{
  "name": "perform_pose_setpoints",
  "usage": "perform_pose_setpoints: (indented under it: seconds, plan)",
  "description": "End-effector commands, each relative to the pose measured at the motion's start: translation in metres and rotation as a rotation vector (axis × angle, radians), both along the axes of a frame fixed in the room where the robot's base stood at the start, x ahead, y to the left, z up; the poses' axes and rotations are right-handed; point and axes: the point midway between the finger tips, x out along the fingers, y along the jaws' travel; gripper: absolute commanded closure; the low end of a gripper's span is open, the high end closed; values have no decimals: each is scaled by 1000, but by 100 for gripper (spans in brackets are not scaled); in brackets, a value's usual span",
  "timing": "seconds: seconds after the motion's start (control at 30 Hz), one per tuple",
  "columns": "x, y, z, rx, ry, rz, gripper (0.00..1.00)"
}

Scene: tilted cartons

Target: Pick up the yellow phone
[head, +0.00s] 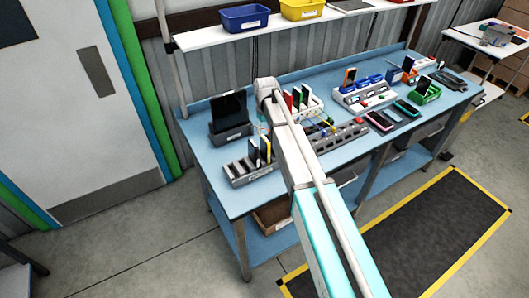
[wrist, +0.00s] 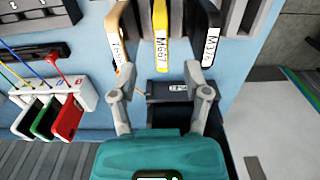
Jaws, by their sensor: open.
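The yellow phone (wrist: 161,38) stands near the top middle of the wrist view, with a white label reading M667 on its edge. A tan-edged dark phone (wrist: 122,35) is on its left and a dark phone with a white label (wrist: 205,38) on its right. My gripper (wrist: 161,92) is open and empty, with its fingertips apart and just below the phones in the picture. The yellow phone is not between the fingers. In the head view, phones stand in a grey slotted rack (head: 238,178), and my arm covers part of that area and hides the gripper.
A dark stand (wrist: 180,88) with a label shows between and beyond the fingers; in the head view it holds a black tablet (head: 229,110). A white charging hub (wrist: 72,88) with cabled phones is at left. The blue bench (head: 205,158) carries several other racks.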

Motion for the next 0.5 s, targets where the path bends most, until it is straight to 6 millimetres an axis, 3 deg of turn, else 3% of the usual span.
perform_pose_setpoints:
  seconds: [0.5]
  plan:
    - [0, 1, -27, 0, 0, 0, 39]
